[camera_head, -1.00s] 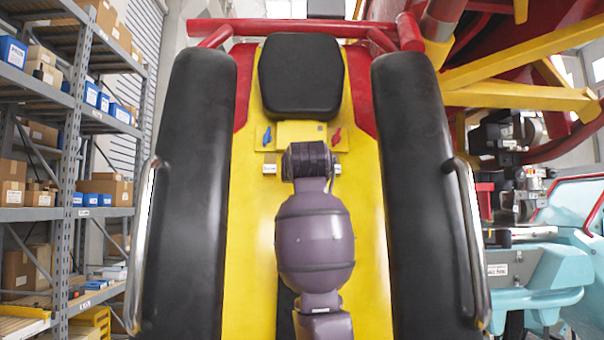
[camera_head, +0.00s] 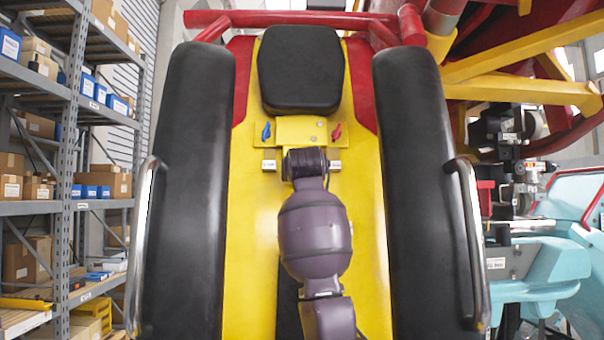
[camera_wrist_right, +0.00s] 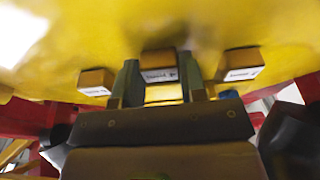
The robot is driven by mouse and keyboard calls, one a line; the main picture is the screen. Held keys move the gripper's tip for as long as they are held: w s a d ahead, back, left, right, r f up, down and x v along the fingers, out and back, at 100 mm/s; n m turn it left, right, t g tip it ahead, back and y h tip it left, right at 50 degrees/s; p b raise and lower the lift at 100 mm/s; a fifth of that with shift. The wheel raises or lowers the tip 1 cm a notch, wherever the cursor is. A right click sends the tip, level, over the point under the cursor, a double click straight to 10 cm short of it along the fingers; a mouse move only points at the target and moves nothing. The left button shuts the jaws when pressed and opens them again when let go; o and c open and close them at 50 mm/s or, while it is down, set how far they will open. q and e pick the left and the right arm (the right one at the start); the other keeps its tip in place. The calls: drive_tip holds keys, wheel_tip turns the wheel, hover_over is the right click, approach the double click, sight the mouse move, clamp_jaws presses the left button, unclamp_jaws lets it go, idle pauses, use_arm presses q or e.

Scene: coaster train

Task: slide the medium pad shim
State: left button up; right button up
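The labels are too blurred to read surely. My right gripper (camera_wrist_right: 160,72) has its fingers on either side of the middle block. Whether they touch it cannot be told. In the head view my right gripper (camera_head: 305,163) covers the middle block, and the left block (camera_head: 268,165) and right block (camera_head: 335,165) show beside it. My left gripper is not in view.
Above the blocks are a yellow plate (camera_head: 301,127) with a blue latch (camera_head: 266,132) and a red latch (camera_head: 337,131), and a black headrest (camera_head: 300,70). Thick black restraints (camera_head: 190,200) (camera_head: 425,190) with metal handles flank the seat. Shelving (camera_head: 70,180) stands at left.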

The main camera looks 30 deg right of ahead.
clamp_jaws()
use_arm(q)
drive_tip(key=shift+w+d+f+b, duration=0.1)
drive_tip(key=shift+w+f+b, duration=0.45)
drive_tip(key=shift+b, duration=0.7)
use_arm(e)
drive_tip(key=f, duration=0.4)
drive_tip(key=shift+s+a, duration=0.2)
drive_tip(key=shift+s, duration=0.05)
drive_tip(key=shift+o, duration=1.4)
unclamp_jaws()
drive_tip(key=shift+o, duration=1.3)
drive_tip(key=shift+s+r, duration=0.1)
drive_tip(key=shift+r, duration=0.05)
drive_tip(key=shift+s, duration=0.1)
